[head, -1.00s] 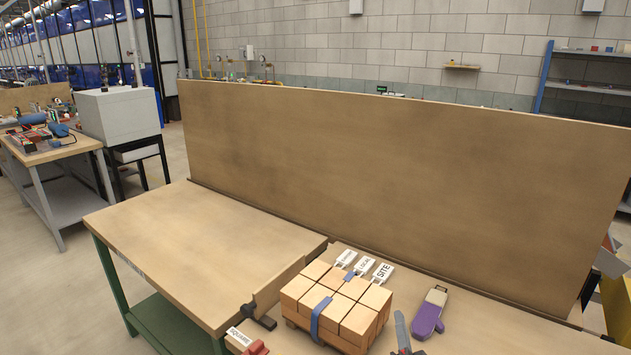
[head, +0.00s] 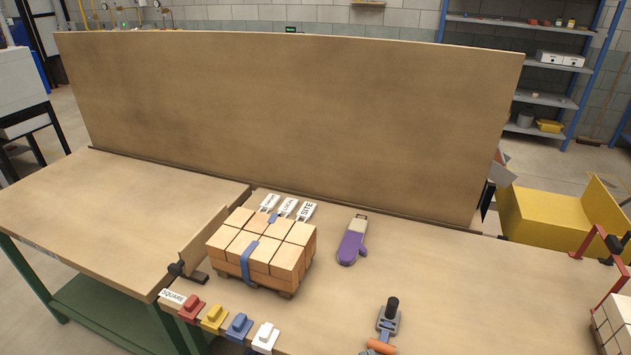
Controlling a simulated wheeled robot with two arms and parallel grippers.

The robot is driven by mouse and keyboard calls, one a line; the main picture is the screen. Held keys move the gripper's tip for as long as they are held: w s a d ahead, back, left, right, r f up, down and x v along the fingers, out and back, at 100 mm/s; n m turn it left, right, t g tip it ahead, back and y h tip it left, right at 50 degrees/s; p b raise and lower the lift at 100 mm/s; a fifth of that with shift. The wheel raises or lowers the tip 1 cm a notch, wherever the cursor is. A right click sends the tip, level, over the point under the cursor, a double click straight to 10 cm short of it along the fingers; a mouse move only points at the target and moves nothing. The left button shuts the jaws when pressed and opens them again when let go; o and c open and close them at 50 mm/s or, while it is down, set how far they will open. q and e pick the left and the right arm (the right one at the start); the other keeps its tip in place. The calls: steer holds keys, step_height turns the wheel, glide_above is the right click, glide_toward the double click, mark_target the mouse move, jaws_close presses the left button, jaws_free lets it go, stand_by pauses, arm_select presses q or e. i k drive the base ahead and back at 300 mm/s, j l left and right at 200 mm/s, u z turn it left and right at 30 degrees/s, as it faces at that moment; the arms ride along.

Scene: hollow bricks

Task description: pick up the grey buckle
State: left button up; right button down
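A row of small buckle-like blocks sits along the front edge of the table: red (head: 191,309), yellow (head: 214,318), blue (head: 238,326) and a pale white or light grey one (head: 265,338). The pale one is at the right end of the row and is the closest to a grey buckle that I can make out. A grey tool (head: 388,319) with a black knob and an orange handle lies to its right, partly cut off by the bottom edge. Neither of my grippers shows in the head view.
A stack of tan bricks (head: 285,259) with a blue strap sits on a small pallet behind the row. A purple tool (head: 352,246) lies to its right. A tall wooden board (head: 280,120) closes the back.

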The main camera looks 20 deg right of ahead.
mark_target(388, 319)
steer(key=l+z, duration=0.35)
steer(key=k+l+z, duration=0.1)
steer(key=z, duration=0.2)
steer(key=j+z, duration=0.15)
steer(key=z, duration=0.15)
